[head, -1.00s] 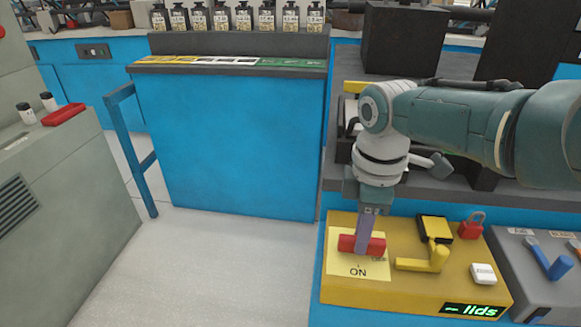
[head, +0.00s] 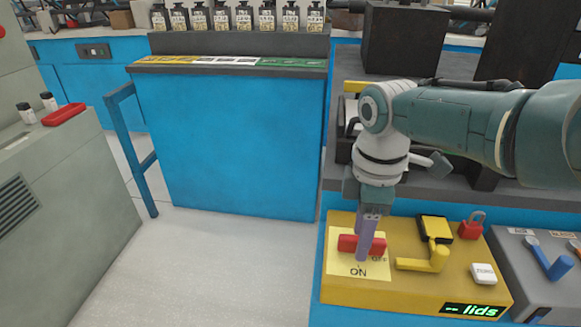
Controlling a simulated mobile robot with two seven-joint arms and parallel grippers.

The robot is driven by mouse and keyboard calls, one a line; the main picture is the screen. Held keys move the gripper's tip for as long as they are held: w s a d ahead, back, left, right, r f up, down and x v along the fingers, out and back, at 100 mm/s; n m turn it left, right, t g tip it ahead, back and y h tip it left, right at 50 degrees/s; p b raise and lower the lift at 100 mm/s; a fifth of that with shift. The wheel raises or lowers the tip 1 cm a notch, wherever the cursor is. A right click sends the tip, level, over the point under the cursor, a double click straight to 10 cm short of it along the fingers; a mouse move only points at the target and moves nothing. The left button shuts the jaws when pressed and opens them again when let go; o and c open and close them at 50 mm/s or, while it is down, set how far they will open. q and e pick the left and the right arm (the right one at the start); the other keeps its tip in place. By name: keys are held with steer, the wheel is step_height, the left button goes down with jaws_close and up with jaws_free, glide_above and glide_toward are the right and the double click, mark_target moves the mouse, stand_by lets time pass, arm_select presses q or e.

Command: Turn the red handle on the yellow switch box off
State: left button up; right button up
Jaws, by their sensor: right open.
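The yellow switch box (head: 420,285) is at the lower right in the head view. Its red handle (head: 346,243) lies crosswise on a pale yellow plate (head: 382,271) marked OFF at the right and ON at the front. My right gripper (head: 364,250) points down at the handle, with its purple fingers overlapping the handle's middle. It is open; whether the fingers touch the handle cannot be told. The gripper hides the middle of the handle. My left gripper is not in view.
The box also carries a yellow lever (head: 424,264), a red padlock (head: 471,226), a white button (head: 484,273) and a green-lit "lids" display (head: 474,310). A grey box with a blue lever (head: 556,263) stands close at the right.

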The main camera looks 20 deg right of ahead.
step_height(320, 180, up, 10)
steer(key=p, duration=0.5)
steer(key=shift+p, duration=0.4)
